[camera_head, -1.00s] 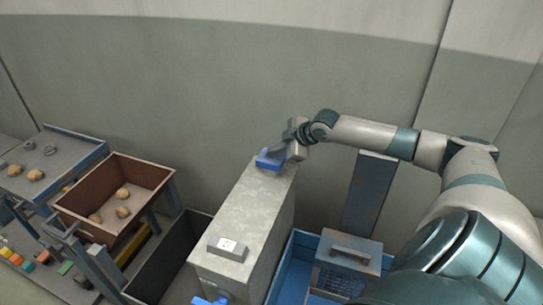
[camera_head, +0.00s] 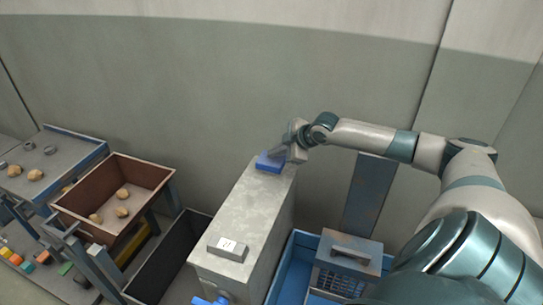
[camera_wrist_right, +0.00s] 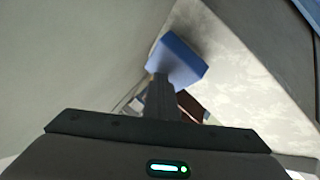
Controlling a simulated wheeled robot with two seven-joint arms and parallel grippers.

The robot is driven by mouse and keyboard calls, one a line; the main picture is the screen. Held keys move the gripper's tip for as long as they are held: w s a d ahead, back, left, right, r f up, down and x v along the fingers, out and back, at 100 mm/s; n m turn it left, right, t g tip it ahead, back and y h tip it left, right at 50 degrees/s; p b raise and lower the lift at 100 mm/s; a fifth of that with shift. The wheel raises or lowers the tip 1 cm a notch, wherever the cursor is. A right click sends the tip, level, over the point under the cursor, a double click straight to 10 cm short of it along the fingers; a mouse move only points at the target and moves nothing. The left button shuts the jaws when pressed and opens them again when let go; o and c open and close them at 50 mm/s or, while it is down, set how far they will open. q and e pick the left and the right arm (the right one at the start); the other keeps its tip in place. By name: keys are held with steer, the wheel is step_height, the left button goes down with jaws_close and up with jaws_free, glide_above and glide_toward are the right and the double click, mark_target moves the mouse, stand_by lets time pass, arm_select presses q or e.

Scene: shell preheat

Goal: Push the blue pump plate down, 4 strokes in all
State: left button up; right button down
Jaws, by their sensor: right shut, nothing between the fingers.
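The blue pump plate (camera_head: 268,166) sits on the far end of the tall grey cabinet top and looks nearly flush with it. My right gripper (camera_head: 280,154) is shut and empty, with its fingertips right at the plate from above. In the right wrist view the blue plate (camera_wrist_right: 182,58) lies just beyond the shut fingertips (camera_wrist_right: 160,76), which appear to touch it. My left gripper is not in view.
The grey cabinet (camera_head: 238,212) carries a small box with a white display (camera_head: 228,248) at its near end; I cannot read it clearly. A blue bin with a grey basket (camera_head: 347,262) is on the right. A brown tray (camera_head: 118,180) with several lumps stands left.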

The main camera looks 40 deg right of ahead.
mark_target(275, 160)
steer(key=shift+s+f, duration=0.1)
steer(key=shift+f, duration=0.85)
stand_by(0.8)
steer(key=shift+r, duration=0.15)
steer(key=shift+r+p, duration=1.75)
steer(key=shift+r, duration=0.3)
steer(key=shift+r+p, duration=2.25)
steer(key=shift+r, duration=0.25)
steer(key=shift+w, duration=0.2)
